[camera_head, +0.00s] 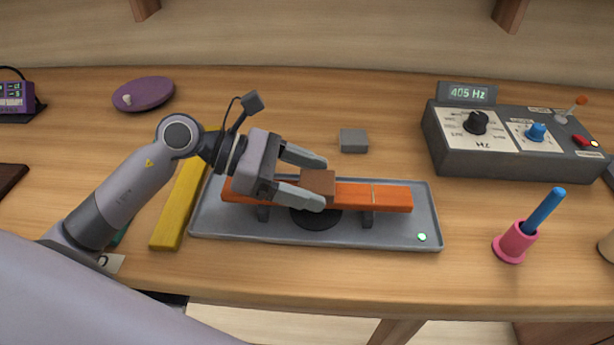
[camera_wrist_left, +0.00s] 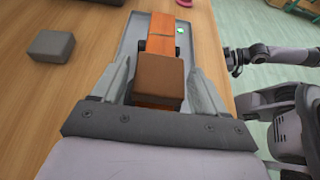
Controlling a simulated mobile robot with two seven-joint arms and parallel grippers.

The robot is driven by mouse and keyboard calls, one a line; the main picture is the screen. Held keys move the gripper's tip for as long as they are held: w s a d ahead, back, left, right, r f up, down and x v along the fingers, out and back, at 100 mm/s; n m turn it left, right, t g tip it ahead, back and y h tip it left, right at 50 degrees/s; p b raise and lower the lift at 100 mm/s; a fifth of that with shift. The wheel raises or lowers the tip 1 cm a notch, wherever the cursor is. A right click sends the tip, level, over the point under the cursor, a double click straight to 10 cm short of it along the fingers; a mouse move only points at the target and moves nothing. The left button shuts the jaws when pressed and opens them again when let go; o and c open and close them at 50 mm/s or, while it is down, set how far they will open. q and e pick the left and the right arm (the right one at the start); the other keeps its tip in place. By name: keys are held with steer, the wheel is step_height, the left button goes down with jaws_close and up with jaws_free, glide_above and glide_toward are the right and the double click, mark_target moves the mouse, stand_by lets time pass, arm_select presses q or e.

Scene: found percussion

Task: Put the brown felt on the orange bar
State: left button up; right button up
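The brown felt (camera_head: 318,183) is a small brown block on top of the orange bar (camera_head: 385,197), right of the bar's middle-left part. In the left wrist view the felt (camera_wrist_left: 161,75) lies across the near part of the orange bar (camera_wrist_left: 160,32). My left gripper (camera_head: 322,184) is at the felt, with one finger on each side of it. The fingers are spread, and a narrow gap seems to show beside the felt. The left end of the bar is partly hidden by the gripper.
The bar sits on supports on a grey tray (camera_head: 428,215) with a black disc (camera_head: 316,219) beneath. A yellow bar (camera_head: 181,205) lies left, a grey block (camera_head: 353,140) behind. A Hz control box (camera_head: 440,150) and a pink holder with blue stick (camera_head: 515,241) stand right.

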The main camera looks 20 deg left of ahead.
arm_select(q)
steer(key=shift+o, duration=0.6)
steer(key=shift+r, duration=0.2)
steer(key=shift+a, duration=0.35)
steer(key=b+v, duration=0.2)
steer(key=v, duration=0.8)
steer(key=shift+s+b, duration=0.1)
steer(key=shift+b, duration=0.2)
steer(key=shift+a+r, duration=0.2)
steer(key=shift+a, duration=0.1)
steer(key=shift+s+a+r, duration=0.15)
steer(key=shift+a, duration=0.1)
